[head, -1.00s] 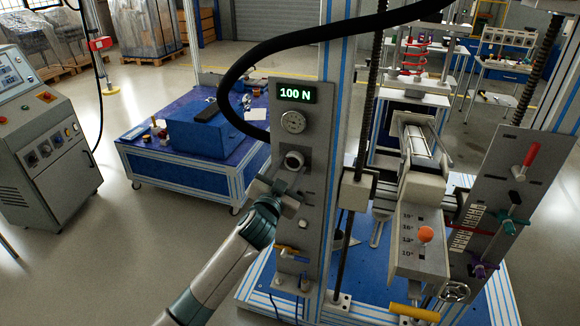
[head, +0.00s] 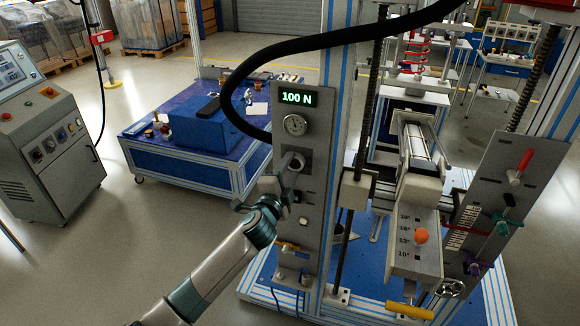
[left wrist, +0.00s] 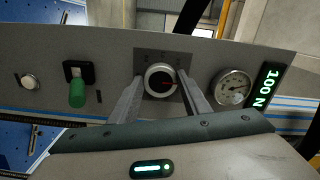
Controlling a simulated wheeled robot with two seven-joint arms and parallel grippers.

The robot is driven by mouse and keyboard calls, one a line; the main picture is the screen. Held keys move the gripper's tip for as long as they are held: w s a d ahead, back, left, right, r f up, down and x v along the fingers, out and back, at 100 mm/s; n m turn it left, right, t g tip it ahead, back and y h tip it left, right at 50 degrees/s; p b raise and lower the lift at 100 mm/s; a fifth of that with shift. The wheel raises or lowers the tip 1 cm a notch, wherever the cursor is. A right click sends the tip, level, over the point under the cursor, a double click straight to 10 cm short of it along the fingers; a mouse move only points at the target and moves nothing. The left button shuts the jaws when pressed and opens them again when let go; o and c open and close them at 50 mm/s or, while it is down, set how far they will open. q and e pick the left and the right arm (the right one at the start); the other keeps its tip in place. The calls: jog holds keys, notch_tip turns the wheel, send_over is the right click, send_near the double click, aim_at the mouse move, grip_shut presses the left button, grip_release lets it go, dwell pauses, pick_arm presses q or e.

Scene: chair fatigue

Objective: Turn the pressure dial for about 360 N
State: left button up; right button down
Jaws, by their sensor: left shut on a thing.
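The pressure dial (left wrist: 160,80) is a round knob with a white rim, a dark face and a small red mark, on the grey upright panel (head: 316,200). My left gripper (left wrist: 163,84) has one finger on each side of the dial and is shut on it. In the head view the left gripper (head: 288,172) reaches the panel from the lower left and partly covers the dial (head: 297,162). The green display (head: 297,98) above reads 100 N, and it also shows in the left wrist view (left wrist: 266,87). My right gripper is not in view.
A round gauge (head: 295,125) sits between dial and display. A green switch (left wrist: 77,92) and a pale button (left wrist: 30,82) are on the same panel. A thick black hose (head: 300,42) arches over it. A second panel with levers (head: 512,190) stands to the right.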

pick_arm(q)
jog(key=shift+m+p, duration=0.35)
jog(key=shift+m, duration=0.85)
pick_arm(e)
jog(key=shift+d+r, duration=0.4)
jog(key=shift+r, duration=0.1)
pick_arm(q)
jog(key=o, duration=1)
jog(key=shift+o, duration=0.2)
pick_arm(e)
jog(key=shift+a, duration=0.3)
pick_arm(q)
jog(key=shift+s, duration=0.15)
jog(key=b+v, duration=0.3)
jog(key=v, duration=1.4)
jog(key=shift+b, duration=0.35)
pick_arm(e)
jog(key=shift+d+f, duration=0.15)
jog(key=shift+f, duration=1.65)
